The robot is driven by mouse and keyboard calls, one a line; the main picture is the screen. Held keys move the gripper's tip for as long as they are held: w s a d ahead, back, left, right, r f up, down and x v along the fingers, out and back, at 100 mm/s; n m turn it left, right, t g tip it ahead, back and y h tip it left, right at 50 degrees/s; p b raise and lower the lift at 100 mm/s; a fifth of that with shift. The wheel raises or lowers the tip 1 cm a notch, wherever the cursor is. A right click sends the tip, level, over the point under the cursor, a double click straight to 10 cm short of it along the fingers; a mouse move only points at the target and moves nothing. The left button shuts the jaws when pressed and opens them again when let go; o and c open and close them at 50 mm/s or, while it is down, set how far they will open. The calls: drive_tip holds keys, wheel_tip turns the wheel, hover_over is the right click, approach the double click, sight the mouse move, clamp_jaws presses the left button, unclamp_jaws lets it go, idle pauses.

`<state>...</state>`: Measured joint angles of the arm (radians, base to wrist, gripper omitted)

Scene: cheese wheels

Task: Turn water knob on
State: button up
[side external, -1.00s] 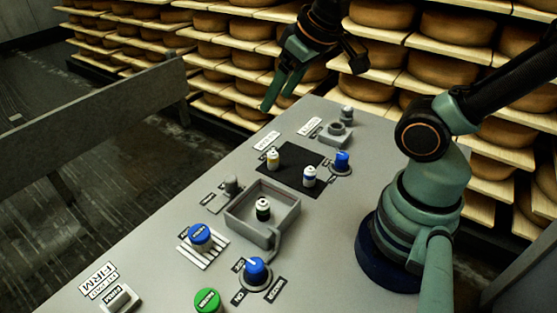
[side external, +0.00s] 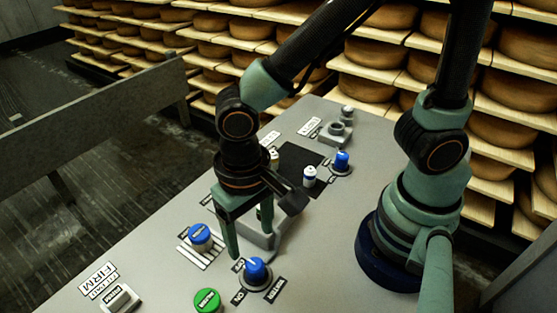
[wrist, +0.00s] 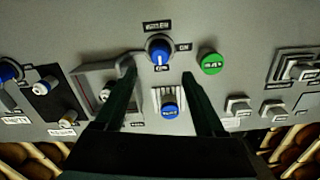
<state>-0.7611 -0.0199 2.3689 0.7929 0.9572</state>
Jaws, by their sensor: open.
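The blue water knob (side external: 256,271) stands on the grey panel at the front, with small labels around it. It also shows in the wrist view (wrist: 159,46), where its white pointer mark faces down the picture, between the two side labels. My gripper (side external: 249,238) is open and points down, above and just behind the knob in the side view. In the wrist view the fingers (wrist: 159,73) are spread apart with nothing between their tips. The knob lies just beyond the tips, apart from them.
A green button (side external: 208,300) and a blue button (side external: 200,236) stand close to the knob. Cheese shelves line the back.

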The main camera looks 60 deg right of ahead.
sight(254, 264)
wheel_tip(254, 264, down, 10)
drive_tip(key=shift+r, duration=0.1)
idle(0.4)
clamp_jaws()
